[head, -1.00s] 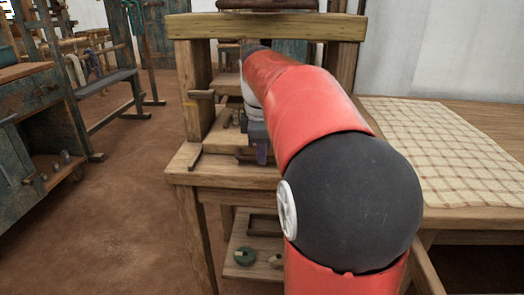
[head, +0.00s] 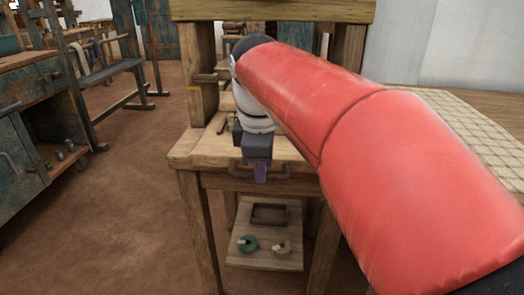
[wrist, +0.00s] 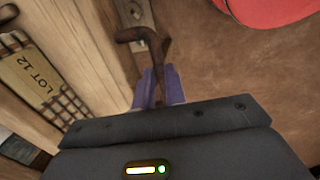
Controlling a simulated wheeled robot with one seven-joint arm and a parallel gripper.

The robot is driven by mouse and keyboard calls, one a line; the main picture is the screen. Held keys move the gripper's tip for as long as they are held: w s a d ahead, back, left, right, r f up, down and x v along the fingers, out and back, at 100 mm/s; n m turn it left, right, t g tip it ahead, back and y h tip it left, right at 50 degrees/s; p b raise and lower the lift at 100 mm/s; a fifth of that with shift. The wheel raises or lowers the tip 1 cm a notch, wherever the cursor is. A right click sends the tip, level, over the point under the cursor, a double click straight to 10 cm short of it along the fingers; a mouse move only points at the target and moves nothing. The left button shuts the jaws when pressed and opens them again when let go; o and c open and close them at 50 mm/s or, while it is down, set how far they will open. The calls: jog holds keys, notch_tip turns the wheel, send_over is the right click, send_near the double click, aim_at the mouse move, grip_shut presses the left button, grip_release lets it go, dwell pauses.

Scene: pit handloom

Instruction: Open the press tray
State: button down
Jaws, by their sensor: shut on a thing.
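The wooden press (head: 200,80) stands ahead in the head view, with two posts and a thick top beam. My gripper (head: 261,174) has purple fingers and points down at the tray front. In the wrist view my gripper (wrist: 159,85) is shut on the handle. How far the tray stands out is unclear.
A table with a checked cloth (head: 450,125) is at right, a blue cabinet (head: 30,130) at left. The floor at left is clear.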

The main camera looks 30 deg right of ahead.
jog(key=s+a, duration=0.5)
jog(key=s, duration=0.2)
jog(key=shift+s, duration=0.3)
jog(key=c, duration=1.5)
grip_release()
jog(key=shift+o, duration=0.2)
notch_tip(320, 180, up, 8)
jog(key=s+p, duration=0.1)
jog(key=shift+a+f, duration=0.15)
jog(key=shift+a, duration=0.3)
jog(key=shift+s, duration=0.1)
